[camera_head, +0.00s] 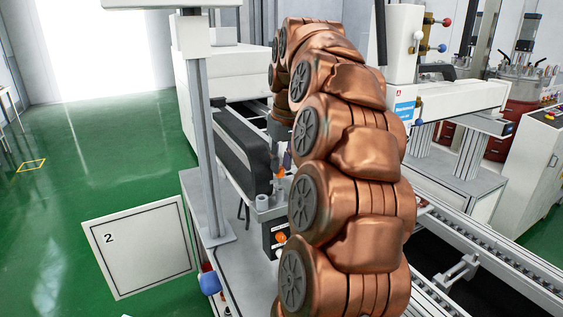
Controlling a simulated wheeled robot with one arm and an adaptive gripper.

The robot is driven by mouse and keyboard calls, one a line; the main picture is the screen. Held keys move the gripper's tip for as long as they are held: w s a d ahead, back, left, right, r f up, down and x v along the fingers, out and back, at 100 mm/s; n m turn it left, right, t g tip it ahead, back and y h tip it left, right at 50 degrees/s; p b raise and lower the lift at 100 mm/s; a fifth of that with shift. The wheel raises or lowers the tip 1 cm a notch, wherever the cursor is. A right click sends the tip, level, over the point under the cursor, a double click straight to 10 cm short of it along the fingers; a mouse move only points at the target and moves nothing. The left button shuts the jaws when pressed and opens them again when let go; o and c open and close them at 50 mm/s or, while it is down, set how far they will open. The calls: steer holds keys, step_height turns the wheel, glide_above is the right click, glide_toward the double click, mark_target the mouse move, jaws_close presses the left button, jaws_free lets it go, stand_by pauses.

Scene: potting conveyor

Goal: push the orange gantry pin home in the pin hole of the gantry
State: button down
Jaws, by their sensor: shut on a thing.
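My arm fills the middle of the view and hides much of the work area. At its far left side my gripper (280,158) points down and is small and partly hidden behind the arm. It is shut on the orange gantry pin (280,173), of which a small orange part shows just below the fingers. The pin is over a grey bracket (268,211) of the gantry, with short grey posts on it. The pin hole cannot be made out, and I cannot tell how deep the pin sits.
A dark conveyor belt (243,150) runs behind the bracket. A grey upright post (205,140) stands to the left. A control box with an orange button (281,238) sits below the bracket. Another conveyor (480,249) lies at right. Green floor (90,165) is open at left.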

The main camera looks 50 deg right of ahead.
mark_target(282, 169)
steer(key=shift+f+b, duration=1.4)
steer(key=shift+f, duration=0.45)
steer(key=c, duration=0.9)
jaws_free()
steer(key=shift+c, duration=0.2)
steer(key=shift+r, duration=0.1)
step_height(282, 169, up, 7)
steer(key=s, duration=0.1)
steer(key=shift+s+a, duration=0.2)
steer(key=shift+r, duration=0.1)
steer(key=shift+a, duration=0.1)
